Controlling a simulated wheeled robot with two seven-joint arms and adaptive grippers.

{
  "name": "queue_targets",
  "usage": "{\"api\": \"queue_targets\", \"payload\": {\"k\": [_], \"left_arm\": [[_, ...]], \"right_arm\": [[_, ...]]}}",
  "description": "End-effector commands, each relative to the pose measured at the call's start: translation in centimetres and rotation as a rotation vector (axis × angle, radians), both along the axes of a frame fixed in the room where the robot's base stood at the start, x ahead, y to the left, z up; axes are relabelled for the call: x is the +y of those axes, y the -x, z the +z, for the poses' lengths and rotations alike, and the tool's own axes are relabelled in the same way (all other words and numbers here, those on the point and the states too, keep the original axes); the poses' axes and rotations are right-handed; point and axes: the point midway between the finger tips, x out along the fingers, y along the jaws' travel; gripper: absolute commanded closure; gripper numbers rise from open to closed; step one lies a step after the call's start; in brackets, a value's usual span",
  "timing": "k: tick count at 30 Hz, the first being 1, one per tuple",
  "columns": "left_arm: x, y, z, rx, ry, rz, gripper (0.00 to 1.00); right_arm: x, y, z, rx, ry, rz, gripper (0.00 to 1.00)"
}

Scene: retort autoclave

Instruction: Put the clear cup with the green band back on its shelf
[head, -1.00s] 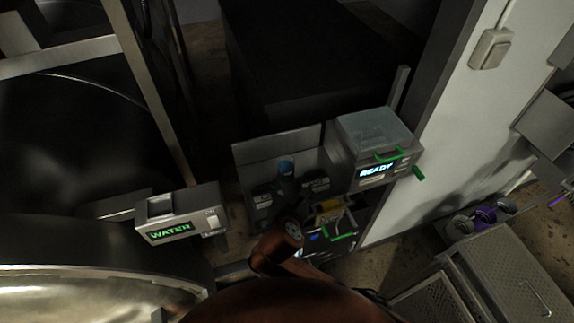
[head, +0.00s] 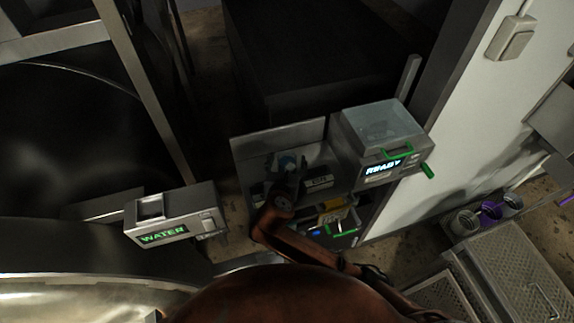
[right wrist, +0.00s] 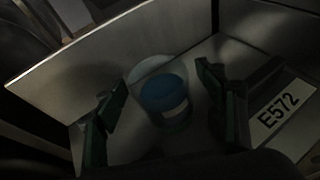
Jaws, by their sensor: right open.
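A clear round cup with blue inside and a pale label (right wrist: 168,104) stands on a grey metal surface in the right wrist view. I cannot make out a green band on it. In the head view its bluish top (head: 288,159) shows just beyond my right gripper (head: 287,176). In the wrist view the dark green fingers of my right gripper (right wrist: 160,108) are open, one on each side of the cup. I see no clear contact. My left gripper is out of view.
A metal back panel (head: 278,142) stands behind the cup. A plate marked E572 (right wrist: 278,117) lies right of it. A machine reading READY (head: 378,140) stands to the right, a WATER box (head: 176,217) to the left. Cups, one purple (head: 490,211), stand at far right.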

Motion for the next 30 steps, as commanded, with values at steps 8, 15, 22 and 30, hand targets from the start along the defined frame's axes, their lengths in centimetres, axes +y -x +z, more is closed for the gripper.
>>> {"api": "queue_targets", "payload": {"k": [8, 15, 22, 30], "left_arm": [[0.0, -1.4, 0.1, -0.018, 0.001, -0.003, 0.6], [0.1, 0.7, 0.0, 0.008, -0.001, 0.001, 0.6], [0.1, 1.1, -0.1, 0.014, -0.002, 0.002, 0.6], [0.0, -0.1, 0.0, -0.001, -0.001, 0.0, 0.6]], "right_arm": [[0.1, -0.2, -0.1, 0.0, -0.001, 0.003, 0.37], [0.1, -0.2, -0.1, 0.0, -0.001, 0.003, 0.53], [0.1, -0.2, -0.1, 0.001, -0.001, 0.003, 0.69], [0.1, -0.2, -0.1, 0.001, -0.001, 0.003, 0.88]]}}
